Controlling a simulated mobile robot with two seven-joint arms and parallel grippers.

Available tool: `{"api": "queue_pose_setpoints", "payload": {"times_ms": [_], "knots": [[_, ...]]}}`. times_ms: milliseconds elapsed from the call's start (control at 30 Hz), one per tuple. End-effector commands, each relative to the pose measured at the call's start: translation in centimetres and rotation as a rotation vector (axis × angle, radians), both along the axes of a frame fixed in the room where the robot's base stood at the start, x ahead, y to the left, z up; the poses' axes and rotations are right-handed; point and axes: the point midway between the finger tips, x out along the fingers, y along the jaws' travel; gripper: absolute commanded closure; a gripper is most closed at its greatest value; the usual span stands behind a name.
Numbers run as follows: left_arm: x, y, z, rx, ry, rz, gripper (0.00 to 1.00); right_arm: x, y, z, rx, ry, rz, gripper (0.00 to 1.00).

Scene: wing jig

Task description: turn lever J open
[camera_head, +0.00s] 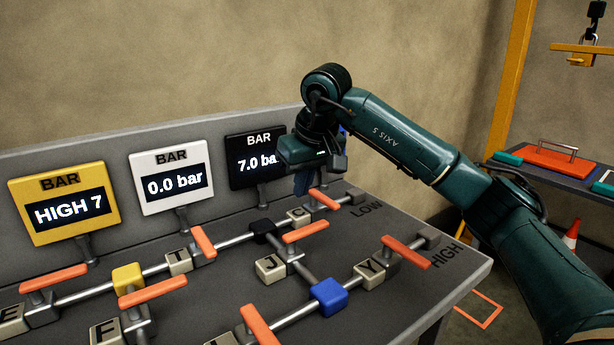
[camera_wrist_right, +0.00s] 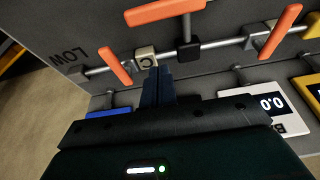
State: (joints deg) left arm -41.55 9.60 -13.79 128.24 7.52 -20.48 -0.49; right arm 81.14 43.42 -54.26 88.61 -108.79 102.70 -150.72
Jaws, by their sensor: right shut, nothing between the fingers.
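Lever J is an orange handle (camera_head: 306,231) over the cream tag J (camera_head: 271,267). It lies crosswise to its short pipe, which runs between a black block (camera_head: 262,230) and a blue block (camera_head: 328,297). In the right wrist view, lever J (camera_wrist_right: 163,12) shows at the top edge. My right gripper (camera_head: 302,184) is shut and empty, pointing down behind tag C (camera_head: 299,215), apart from lever J. Its blue fingertips (camera_wrist_right: 158,72) are together beside tag C in the wrist view; whether they touch it I cannot tell. My left gripper is not in view.
Orange lever C (camera_head: 323,199) is close to my right fingers. Lever Y (camera_head: 406,252) and lever T (camera_head: 204,241) flank lever J. The black gauge (camera_head: 256,160) reading 7.0 bar stands beside the gripper; white (camera_head: 170,176) and yellow (camera_head: 64,204) gauges stand left.

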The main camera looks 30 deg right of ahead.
Motion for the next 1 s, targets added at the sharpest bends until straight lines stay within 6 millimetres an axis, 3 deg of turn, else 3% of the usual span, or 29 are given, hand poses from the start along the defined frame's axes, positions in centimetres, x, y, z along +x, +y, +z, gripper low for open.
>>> {"api": "queue_pose_setpoints", "payload": {"times_ms": [33, 233, 533, 1000], "knots": [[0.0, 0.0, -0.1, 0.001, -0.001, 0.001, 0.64, 0.3, 0.1, -1.4, 0.0, 0.005, 0.0, 1.0], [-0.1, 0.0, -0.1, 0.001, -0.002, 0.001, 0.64, 1.7, 0.3, -5.4, 0.0, 0.004, 0.001, 1.0], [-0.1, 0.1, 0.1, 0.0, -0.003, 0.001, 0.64, -1.7, -0.3, -5.2, 0.0, 0.0, 0.001, 1.0], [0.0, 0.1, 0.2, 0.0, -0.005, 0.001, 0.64, -2.2, -0.3, -5.1, 0.0, 0.0, 0.001, 1.0]]}}
